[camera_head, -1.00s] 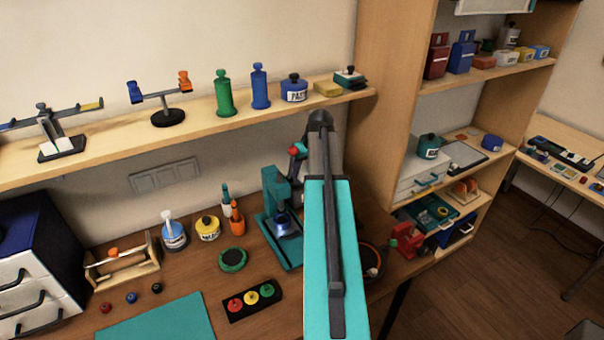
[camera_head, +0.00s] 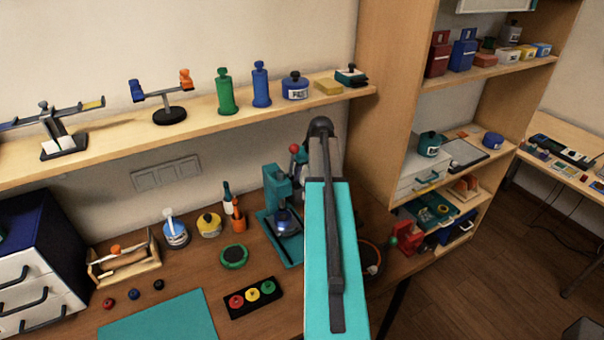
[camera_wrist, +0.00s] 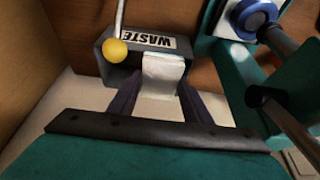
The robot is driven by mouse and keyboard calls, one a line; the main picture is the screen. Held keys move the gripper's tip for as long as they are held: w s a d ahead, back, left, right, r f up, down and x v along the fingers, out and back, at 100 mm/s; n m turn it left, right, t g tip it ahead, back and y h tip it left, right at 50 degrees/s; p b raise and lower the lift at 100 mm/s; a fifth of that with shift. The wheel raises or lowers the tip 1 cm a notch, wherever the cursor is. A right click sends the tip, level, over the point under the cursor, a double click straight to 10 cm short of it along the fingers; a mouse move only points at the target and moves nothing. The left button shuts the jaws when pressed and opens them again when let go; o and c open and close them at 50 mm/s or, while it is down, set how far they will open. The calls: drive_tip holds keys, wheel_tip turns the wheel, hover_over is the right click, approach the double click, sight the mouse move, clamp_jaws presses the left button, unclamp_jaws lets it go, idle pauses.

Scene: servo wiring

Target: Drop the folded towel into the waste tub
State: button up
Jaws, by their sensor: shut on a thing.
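In the wrist view, my gripper (camera_wrist: 158,88) is shut on the white folded towel (camera_wrist: 164,70), which sits between its two dark fingers. The waste tub (camera_wrist: 118,72), a dark grey box with a white WASTE label, lies just beyond the fingertips. The towel overlaps the tub in the picture, below the label; whether it touches the tub or is inside its rim I cannot tell. In the head view my own arm hides the gripper and towel, and I cannot make out the tub.
A yellow ball on a thin rod (camera_wrist: 115,50) stands in front of the tub in the wrist view. A teal press (camera_head: 281,212) stands close by on the brown bench. A wooden shelf (camera_head: 190,122) runs above. A teal mat (camera_head: 160,318) lies clear at the front.

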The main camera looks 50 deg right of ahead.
drive_tip(key=shift+f, duration=0.25)
drive_tip(key=o, duration=1)
drive_tip(key=shift+r, duration=0.2)
drive_tip(key=shift+r+p, duration=0.4)
drive_tip(key=shift+r, duration=0.15)
drive_tip(key=b+v, duration=0.3)
drive_tip(key=v, duration=0.8)
drive_tip(key=shift+r+b, duration=0.4)
drive_tip(key=shift+s, duration=0.15)
drive_tip(key=shift+s, duration=0.15)
